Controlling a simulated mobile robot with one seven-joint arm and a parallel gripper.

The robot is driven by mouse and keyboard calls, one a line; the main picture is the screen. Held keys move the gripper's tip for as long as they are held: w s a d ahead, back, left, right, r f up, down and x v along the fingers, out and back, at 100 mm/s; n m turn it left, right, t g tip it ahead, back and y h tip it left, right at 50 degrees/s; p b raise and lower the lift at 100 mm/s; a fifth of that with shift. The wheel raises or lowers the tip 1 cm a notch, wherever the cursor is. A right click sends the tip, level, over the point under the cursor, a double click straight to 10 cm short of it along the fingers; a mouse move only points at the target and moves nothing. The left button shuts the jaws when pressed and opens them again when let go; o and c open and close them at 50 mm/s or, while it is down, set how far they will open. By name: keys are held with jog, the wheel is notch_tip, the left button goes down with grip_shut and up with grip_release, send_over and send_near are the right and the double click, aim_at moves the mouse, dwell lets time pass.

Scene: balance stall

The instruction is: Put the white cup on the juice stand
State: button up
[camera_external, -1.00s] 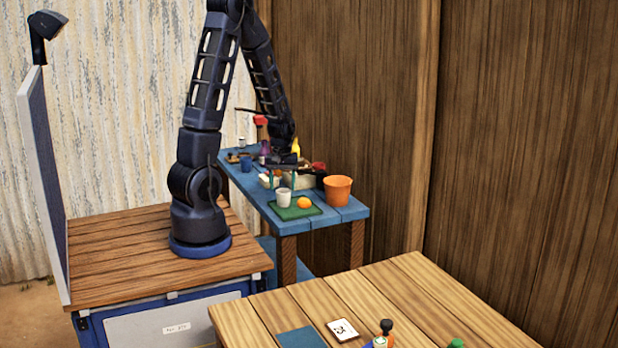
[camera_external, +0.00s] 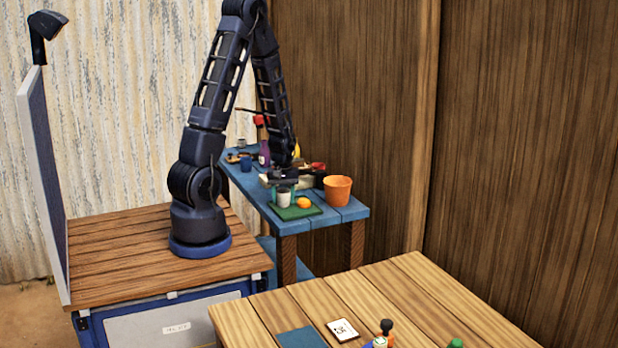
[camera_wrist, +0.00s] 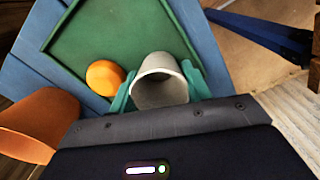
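The white cup (camera_external: 284,199) stands upright on a green tray (camera_external: 305,213) on the blue table. In the wrist view the cup (camera_wrist: 160,88) opens toward the camera, beside an orange fruit (camera_wrist: 104,77). My gripper (camera_external: 283,187) is lowered over the cup, pointing down. Its teal fingers (camera_wrist: 160,84) stand on either side of the cup, spread about as wide as before. Any small gap between fingers and cup is hard to see. I cannot tell which thing is the juice stand.
An orange pot (camera_external: 338,190) stands right of the tray, close to my gripper. Several small items and a purple bottle (camera_external: 264,153) crowd the back of the blue table (camera_external: 352,212). A nearer wooden table (camera_external: 390,290) holds a blue mat (camera_external: 301,338) and a white card (camera_external: 343,330).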

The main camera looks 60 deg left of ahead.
jog(key=c, duration=0.4)
jog(key=shift+c, duration=0.2)
jog(key=shift+r, duration=0.15)
notch_tip(320, 180, up, 19)
jog(key=w+d+f+m, duration=0.2)
jog(key=w+d+f, duration=0.1)
jog(key=w, duration=0.5)
jog(key=w+d+f+m, duration=0.2)
jog(key=w+d+f, duration=0.15)
jog(key=w, duration=0.55)
jog(key=w+d+f+m, duration=0.2)
jog(key=w+d, duration=0.2)
jog(key=w, duration=0.4)
jog(key=w+d+f+m, duration=0.7)
jog(key=f, duration=0.4)
jog(key=shift+w+f+m, duration=0.25)
jog(key=shift+f+m, duration=0.05)
jog(key=shift+f, duration=0.1)
